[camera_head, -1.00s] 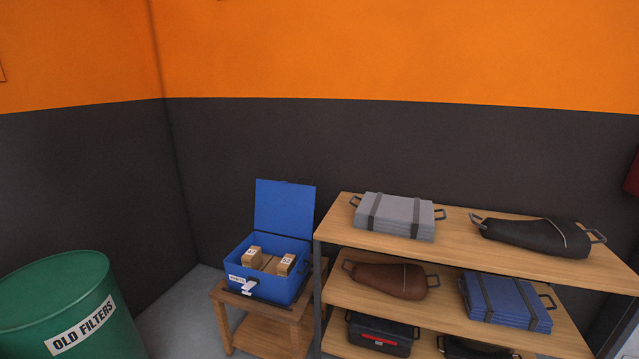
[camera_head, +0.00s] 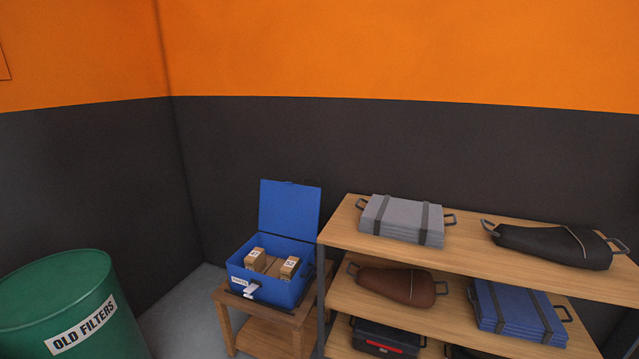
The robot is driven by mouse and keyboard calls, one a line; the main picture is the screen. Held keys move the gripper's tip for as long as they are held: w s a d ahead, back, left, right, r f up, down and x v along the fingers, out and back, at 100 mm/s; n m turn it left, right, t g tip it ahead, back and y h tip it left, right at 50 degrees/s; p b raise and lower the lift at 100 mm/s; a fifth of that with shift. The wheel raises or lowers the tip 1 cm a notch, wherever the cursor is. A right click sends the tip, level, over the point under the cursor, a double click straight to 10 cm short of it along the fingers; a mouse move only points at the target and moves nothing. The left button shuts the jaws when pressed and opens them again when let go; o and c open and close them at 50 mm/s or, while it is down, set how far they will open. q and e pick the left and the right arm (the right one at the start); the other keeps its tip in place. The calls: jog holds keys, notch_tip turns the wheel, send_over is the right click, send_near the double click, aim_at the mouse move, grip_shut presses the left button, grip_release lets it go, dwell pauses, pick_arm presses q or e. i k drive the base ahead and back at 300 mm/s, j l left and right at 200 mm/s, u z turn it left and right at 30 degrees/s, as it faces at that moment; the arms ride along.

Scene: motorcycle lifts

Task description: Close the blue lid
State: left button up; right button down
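The blue lid (camera_head: 289,209) stands open and upright at the back of a blue box (camera_head: 283,290). The box sits on a small wooden table (camera_head: 264,333). Inside it are cardboard boxes (camera_head: 255,258) with white labels. A white label and a pale latch (camera_head: 251,290) show on the box's front. Neither of my grippers is in view.
A wooden shelf rack (camera_head: 346,222) stands close to the box's right, with a grey strapped bundle (camera_head: 402,220) and a black bag (camera_head: 552,245) on top. A green barrel (camera_head: 110,322) marked OLD FILTERS stands at the left. Floor shows between barrel and table.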

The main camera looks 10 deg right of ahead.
aim_at(290, 210)
jog(key=i+l+u, duration=0.5)
jog(key=l, duration=0.15)
jog(key=i+l+u, duration=0.1)
jog(key=l+u, duration=0.15)
jog(key=l, duration=0.15)
